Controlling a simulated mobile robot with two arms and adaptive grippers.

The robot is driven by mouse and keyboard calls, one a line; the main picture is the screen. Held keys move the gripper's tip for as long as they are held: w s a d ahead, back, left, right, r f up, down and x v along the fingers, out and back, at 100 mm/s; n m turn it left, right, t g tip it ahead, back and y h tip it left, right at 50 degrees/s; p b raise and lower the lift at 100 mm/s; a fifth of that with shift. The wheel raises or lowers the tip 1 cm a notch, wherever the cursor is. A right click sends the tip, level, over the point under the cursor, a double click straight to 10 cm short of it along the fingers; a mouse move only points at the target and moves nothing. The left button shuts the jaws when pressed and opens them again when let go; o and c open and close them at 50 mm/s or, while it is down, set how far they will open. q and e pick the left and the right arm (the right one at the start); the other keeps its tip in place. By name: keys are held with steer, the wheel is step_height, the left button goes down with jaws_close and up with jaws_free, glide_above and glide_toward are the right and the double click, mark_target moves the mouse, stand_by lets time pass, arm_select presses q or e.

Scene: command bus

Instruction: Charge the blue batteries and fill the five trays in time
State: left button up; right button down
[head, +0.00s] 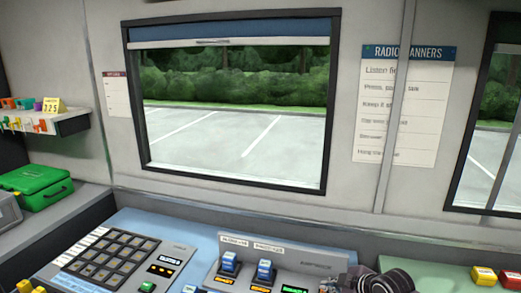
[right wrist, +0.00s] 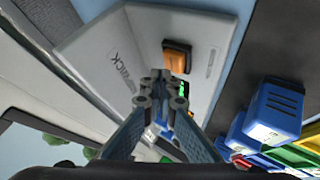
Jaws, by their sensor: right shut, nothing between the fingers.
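A grey charger unit (head: 317,262) stands on the desk at the bottom middle of the head view. Two blue batteries (head: 229,262) (head: 265,269) sit upright in it, with small lit displays below them. My right gripper (head: 372,284) is at the charger's right end, partly cut off by the frame. In the right wrist view its fingers (right wrist: 160,88) are shut and empty over a grey housing (right wrist: 130,50) with an orange-brown block (right wrist: 176,56). Blue battery-like blocks (right wrist: 272,112) stand to the right there. My left gripper is not in view.
A panel with a grid of dark squares (head: 108,258) lies left of the charger. Red and yellow blocks (head: 484,274) are at bottom right. A green case (head: 36,186) and a shelf of coloured items (head: 45,122) are at left. A window (head: 235,120) is behind.

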steer(key=shift+f, duration=0.7)
stand_by(0.3)
steer(key=shift+r+p, duration=0.55)
steer(key=shift+r, duration=0.25)
step_height(320, 180, up, 6)
steer(key=p, duration=0.5)
stand_by(0.3)
